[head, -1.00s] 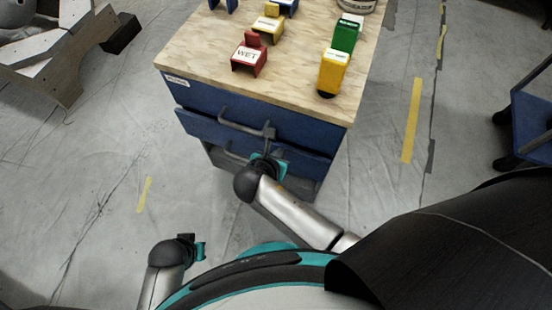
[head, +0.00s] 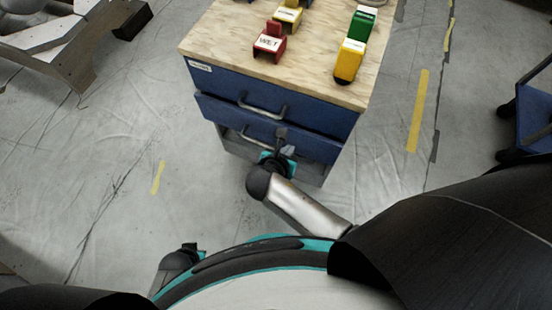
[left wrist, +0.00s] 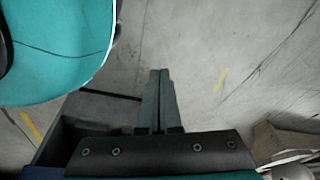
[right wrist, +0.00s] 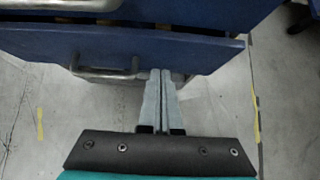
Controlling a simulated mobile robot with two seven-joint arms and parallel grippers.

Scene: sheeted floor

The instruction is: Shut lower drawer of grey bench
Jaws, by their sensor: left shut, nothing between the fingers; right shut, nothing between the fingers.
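The grey bench (head: 225,38) has a wooden top and two blue drawer fronts with grey bar handles. The upper drawer (head: 215,76) looks flush. The lower drawer (head: 222,110) juts out towards me; its front and handle (right wrist: 105,73) also show in the right wrist view. My right gripper (head: 282,134) is shut and empty at the lower drawer's front, just right of its handle. In the right wrist view its fingertips (right wrist: 160,71) overlap the front's lower part; I cannot tell if they touch. My left gripper (left wrist: 160,73) is shut and empty over bare floor, away from the bench.
A blue cart (head: 535,115) is at the right edge. A wooden frame (head: 75,50) is at upper left. Sheeted floor left of the bench is clear.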

